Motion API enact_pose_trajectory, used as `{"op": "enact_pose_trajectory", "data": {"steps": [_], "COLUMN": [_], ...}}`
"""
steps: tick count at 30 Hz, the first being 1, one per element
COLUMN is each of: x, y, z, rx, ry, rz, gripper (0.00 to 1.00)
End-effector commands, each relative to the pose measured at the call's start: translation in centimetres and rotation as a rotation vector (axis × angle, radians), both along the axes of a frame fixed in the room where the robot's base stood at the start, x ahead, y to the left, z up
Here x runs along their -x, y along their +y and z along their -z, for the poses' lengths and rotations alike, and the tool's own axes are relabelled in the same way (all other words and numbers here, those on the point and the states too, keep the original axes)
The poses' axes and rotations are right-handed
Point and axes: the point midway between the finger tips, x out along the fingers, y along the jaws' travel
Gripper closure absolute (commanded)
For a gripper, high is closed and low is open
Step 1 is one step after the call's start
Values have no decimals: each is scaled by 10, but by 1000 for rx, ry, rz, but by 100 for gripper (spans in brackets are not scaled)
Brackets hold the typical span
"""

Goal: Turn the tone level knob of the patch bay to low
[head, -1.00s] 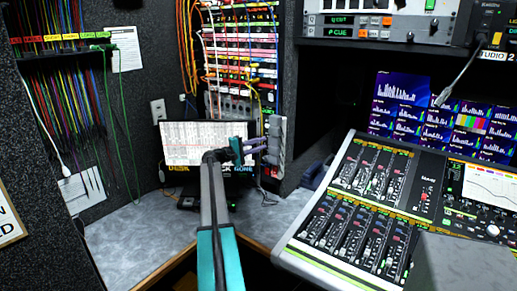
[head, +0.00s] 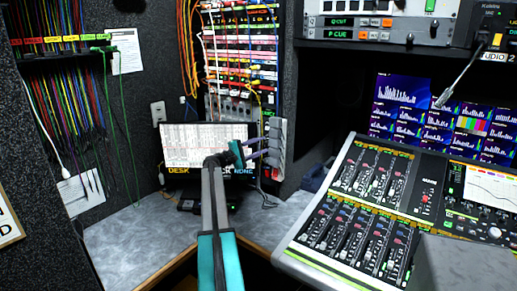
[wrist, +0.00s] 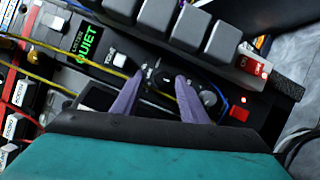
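The tone level knob (wrist: 165,79) is small, round and dark with a pale mark. It sits on the patch bay's dark panel in the wrist view, right of a small white "TONE" label (wrist: 102,58). My gripper (wrist: 161,77) has its two purple fingers apart, one on each side of the knob. I cannot tell whether they touch it. A green display (wrist: 88,42) reads "QUIET". In the head view my gripper (head: 278,147) is at the lower right end of the patch bay (head: 240,48), and the knob is too small to make out there.
A row of grey keys (wrist: 190,28) lies beside the knob, with a lit red switch (wrist: 250,64) to the right. A yellow cable (wrist: 60,49) and a blue cable cross near the fingers. A monitor (head: 190,147) stands behind my arm; a mixing console (head: 365,205) is at right.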

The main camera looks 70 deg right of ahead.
Motion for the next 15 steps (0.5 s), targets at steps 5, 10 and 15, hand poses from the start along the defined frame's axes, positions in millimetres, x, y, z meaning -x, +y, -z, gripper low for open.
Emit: {"op": "enact_pose_trajectory", "data": {"steps": [5,10,15], "x": [0,-2,-10], "y": [1,4,15], "z": [2,3,5], "rx": [-1,-1,-2], "ry": [-1,-3,-3], "rz": [1,2,1], "gripper": [60,60,60]}}
